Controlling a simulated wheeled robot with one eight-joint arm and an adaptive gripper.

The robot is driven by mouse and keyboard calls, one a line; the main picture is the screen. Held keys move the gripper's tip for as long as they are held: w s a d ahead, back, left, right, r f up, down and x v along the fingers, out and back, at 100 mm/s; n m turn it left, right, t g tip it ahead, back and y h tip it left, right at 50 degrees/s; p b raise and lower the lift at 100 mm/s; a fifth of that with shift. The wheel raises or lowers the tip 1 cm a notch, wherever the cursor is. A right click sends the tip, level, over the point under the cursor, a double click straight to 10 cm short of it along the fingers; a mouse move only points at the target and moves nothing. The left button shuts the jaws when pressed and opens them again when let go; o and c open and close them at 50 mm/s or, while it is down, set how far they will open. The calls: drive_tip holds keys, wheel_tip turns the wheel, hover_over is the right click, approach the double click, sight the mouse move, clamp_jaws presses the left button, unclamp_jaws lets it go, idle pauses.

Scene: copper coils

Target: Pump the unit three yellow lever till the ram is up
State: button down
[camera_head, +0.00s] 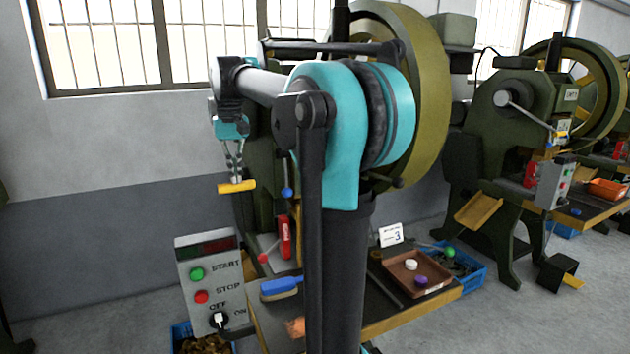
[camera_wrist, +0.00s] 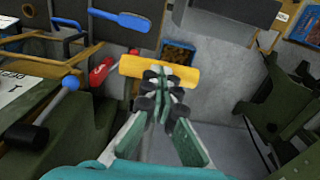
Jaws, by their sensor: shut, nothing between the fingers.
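A yellow bar (camera_head: 237,187), which looks like the yellow lever's handle, lies across just below my fingertips in the head view. In the wrist view the yellow bar (camera_wrist: 185,75) runs crosswise at the fingertips. My gripper (camera_head: 235,177) points down with its fingers together and nothing between them; it also shows in the wrist view (camera_wrist: 167,83). The tips are at or against the bar; I cannot tell whether they touch. A card marked 3 (camera_head: 391,235) stands on the bench of the nearest green press (camera_head: 425,90). My arm hides much of this press, and I cannot make out its ram.
A control box (camera_head: 208,275) with green and red buttons stands at the lower left. A blue-knobbed lever (camera_head: 287,192), a red tool (camera_head: 285,238) and a blue brush (camera_head: 281,287) are close by. A brown tray (camera_head: 440,285) is at the right. More presses stand further right.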

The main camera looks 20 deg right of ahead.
drive_tip(key=shift+f, duration=0.15)
drive_tip(key=shift+w+f, duration=0.4)
drive_tip(key=shift+f, duration=0.45)
drive_tip(key=shift+w+f, duration=0.35)
drive_tip(key=shift+f, duration=0.55)
drive_tip(key=shift+w+f, duration=0.4)
drive_tip(key=shift+f, duration=0.45)
drive_tip(key=w+f, duration=0.2)
drive_tip(key=f, duration=0.1)
drive_tip(key=w+f, duration=0.1)
drive_tip(key=shift+f, duration=0.35)
drive_tip(key=shift+w, duration=0.2)
